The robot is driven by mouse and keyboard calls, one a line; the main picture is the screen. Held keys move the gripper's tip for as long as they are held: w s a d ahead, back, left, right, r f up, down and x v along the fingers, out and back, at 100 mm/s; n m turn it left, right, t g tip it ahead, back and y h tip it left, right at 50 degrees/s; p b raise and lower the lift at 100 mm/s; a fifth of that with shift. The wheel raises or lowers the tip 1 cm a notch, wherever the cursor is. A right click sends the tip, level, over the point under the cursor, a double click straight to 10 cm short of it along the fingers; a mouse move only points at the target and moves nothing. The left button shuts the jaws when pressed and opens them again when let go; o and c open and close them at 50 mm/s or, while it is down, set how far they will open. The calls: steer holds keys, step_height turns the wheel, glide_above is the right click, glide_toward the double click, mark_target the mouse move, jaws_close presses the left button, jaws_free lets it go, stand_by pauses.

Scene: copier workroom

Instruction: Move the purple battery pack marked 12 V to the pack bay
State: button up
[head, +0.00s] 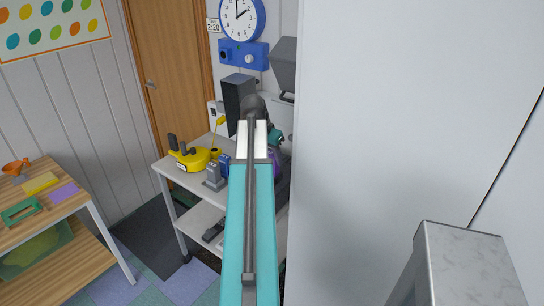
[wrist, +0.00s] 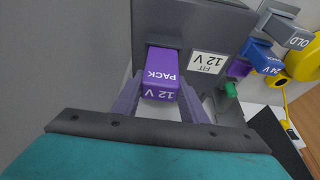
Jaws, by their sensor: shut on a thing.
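The purple battery pack (wrist: 161,76), marked PACK and 12 V, shows upside down in the wrist view. My gripper (wrist: 161,88) is shut on it, one finger on each side. The pack's far end is at a dark slot in a dark grey housing (wrist: 194,22) with a white label reading FIT 12 V (wrist: 208,62). The pack sticks out of this slot toward my gripper; how deep it sits is hidden.
In the wrist view a blue 24 V pack (wrist: 262,58), a grey OLD pack (wrist: 290,33), another purple piece (wrist: 239,68) and a green part (wrist: 228,90) are close right of the housing. The head view shows a yellow device (head: 192,158) on the cart and a white wall (head: 400,130) at right.

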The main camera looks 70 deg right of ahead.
steer(key=shift+f+b, duration=0.4)
steer(key=shift+f, duration=0.55)
steer(key=o, duration=1.4)
steer(key=shift+c, duration=0.2)
steer(key=shift+r, duration=0.1)
steer(key=b+v, duration=0.2)
steer(key=v, duration=1.1)
steer(key=shift+r, duration=0.25)
steer(key=shift+a, duration=0.1)
